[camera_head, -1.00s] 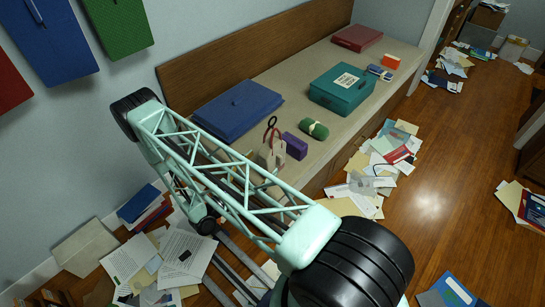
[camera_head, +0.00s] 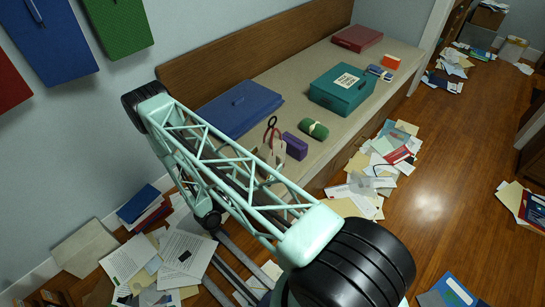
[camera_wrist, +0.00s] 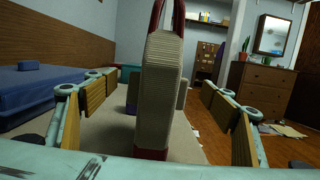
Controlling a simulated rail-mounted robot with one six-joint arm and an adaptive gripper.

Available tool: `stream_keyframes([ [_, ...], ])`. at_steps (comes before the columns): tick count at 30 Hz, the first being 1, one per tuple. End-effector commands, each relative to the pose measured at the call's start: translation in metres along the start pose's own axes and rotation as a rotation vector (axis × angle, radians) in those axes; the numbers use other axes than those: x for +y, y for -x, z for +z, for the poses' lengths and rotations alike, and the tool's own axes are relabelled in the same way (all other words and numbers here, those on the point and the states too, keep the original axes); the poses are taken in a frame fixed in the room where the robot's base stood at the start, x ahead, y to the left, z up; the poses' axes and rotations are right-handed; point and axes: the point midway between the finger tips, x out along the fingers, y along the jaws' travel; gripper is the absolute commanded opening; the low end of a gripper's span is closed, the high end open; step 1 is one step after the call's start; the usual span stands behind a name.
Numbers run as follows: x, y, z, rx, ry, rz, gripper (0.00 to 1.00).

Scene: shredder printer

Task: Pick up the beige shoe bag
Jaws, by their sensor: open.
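The beige shoe bag (camera_wrist: 162,88) stands upright in the wrist view, ribbed, with dark red handles at the top and dark red at its base. It is between the two spread fingers of my gripper (camera_wrist: 156,92), with a visible gap on each side. In the head view the bag (camera_head: 271,153) stands on the bench, partly hidden by my green lattice arm. My gripper's fingers cannot be made out there. My gripper is open and holds nothing.
The beige bench top (camera_head: 290,88) bears a blue case (camera_head: 240,108), a purple block (camera_head: 295,146), a green roll (camera_head: 315,130), a teal box (camera_head: 342,90) and a red case (camera_head: 357,38). Papers (camera_head: 375,170) litter the floor. The wooden floor (camera_head: 445,170) is partly clear at right.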

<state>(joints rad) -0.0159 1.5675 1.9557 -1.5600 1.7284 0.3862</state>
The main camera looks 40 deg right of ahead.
Motion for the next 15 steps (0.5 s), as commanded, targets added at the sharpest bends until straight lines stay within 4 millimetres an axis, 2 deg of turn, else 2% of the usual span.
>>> stream_keyframes([
  [15, 0.001, -0.039, -0.001, 0.001, 0.001, -0.001, 0.76],
])
